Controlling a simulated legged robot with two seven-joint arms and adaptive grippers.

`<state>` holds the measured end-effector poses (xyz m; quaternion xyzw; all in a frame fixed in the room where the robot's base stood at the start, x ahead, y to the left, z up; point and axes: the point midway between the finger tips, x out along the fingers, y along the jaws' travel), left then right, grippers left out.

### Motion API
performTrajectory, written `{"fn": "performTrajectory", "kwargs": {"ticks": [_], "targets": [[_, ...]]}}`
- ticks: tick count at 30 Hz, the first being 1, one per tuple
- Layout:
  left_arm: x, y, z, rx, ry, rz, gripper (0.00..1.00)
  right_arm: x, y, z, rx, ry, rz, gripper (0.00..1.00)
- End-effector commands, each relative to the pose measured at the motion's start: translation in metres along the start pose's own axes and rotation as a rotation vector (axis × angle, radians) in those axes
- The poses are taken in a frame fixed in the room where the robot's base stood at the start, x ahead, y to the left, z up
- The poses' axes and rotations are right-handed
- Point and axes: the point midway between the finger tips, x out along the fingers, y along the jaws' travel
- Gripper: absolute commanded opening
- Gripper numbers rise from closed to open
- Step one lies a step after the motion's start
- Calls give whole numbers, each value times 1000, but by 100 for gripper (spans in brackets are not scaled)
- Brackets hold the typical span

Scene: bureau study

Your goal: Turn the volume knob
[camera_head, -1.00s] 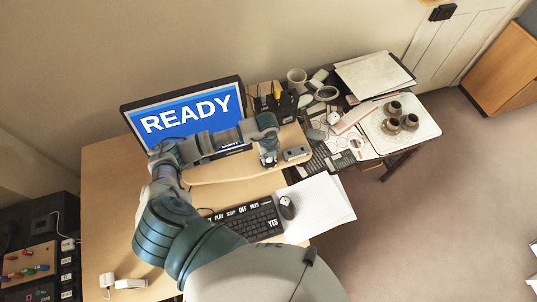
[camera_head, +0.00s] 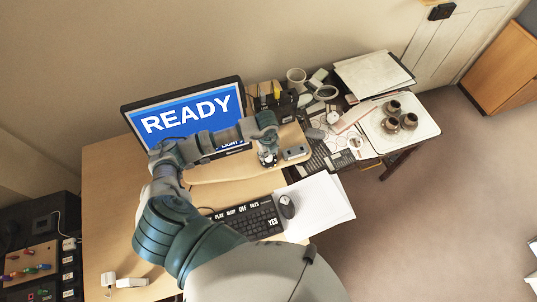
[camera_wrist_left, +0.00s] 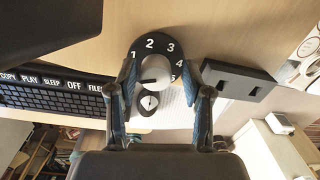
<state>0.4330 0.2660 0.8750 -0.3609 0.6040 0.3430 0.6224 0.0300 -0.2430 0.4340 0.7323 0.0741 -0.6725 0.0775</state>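The volume knob (camera_wrist_left: 155,70) is pale and round with a dark pointer line. It sits on a dark dial plate (camera_wrist_left: 137,46) with white numbers in the left wrist view. My left gripper (camera_wrist_left: 157,68) points at it, with one finger on each side of the knob. The fingers are apart, and narrow gaps seem to show between them and the knob. In the head view my left gripper (camera_head: 267,159) is over the raised wooden shelf and largely hides the knob. My right gripper is not in view.
A monitor (camera_head: 190,115) reading READY stands behind my left arm. A small box (camera_head: 295,153) is close right of the gripper. A keyboard (camera_head: 250,222) and mouse (camera_head: 287,206) lie in front. A cluttered side table (camera_head: 425,128) stands to the right.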

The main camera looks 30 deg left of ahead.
Motion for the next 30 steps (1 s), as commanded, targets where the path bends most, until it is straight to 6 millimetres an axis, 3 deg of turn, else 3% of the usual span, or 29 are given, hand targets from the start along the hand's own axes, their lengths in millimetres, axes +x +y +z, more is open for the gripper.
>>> {"fn": "performTrajectory", "kwargs": {"ticks": [11, 14, 24, 30], "targets": [[-1, 2, -4, 5, 7, 8, 60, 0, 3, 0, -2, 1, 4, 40], [-13, 2, -4, 6, 7, 6, 60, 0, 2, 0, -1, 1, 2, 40], [-86, 0, -1, 5, 6, 4, 60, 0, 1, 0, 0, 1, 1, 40], [-111, 0, 0, 5, 8, 7, 60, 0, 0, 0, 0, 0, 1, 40]]}}
